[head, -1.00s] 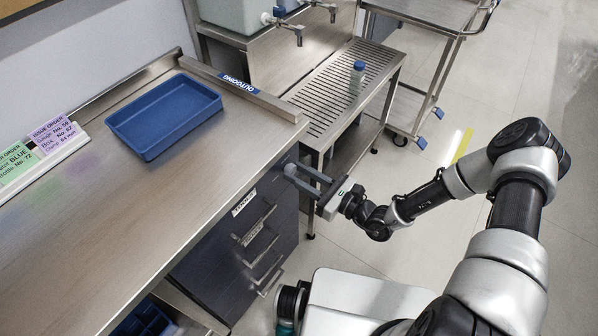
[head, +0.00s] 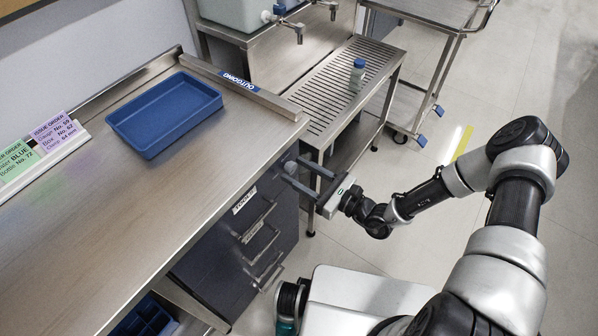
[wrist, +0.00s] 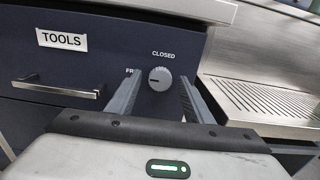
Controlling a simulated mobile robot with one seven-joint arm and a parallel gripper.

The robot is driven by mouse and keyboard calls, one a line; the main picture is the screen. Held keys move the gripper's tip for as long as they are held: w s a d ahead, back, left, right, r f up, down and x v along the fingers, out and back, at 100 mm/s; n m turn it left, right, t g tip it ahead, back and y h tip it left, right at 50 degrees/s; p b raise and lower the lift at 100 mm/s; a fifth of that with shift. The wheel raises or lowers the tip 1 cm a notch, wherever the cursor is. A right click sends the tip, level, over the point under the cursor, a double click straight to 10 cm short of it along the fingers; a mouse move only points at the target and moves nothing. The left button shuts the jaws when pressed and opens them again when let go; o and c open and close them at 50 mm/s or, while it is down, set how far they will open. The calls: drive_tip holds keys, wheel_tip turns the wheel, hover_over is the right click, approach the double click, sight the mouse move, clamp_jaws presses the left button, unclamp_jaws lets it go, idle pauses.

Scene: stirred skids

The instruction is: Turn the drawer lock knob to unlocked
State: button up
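The lock knob (wrist: 160,79) is a round grey dial on the dark drawer front. CLOSED is printed above it, and a label starting with FR is to its left, partly hidden by a finger. The knob's dark mark lies on its left side, toward the FR label. My gripper (head: 292,170) is open at the cabinet's upper right corner. In the wrist view its two fingers stand left and right of the knob, with visible gaps on both sides. The TOOLS drawer (wrist: 25,62) is shut.
A bar handle (wrist: 57,88) sticks out left of the knob. The steel counter (head: 150,200) overhangs the drawers and carries a blue tray (head: 165,112).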

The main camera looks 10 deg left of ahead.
drive_tip(key=shift+d, duration=0.15)
drive_tip(key=v, duration=1.7)
drive_tip(key=shift+p, duration=0.45)
drive_tip(key=shift+s, duration=0.1)
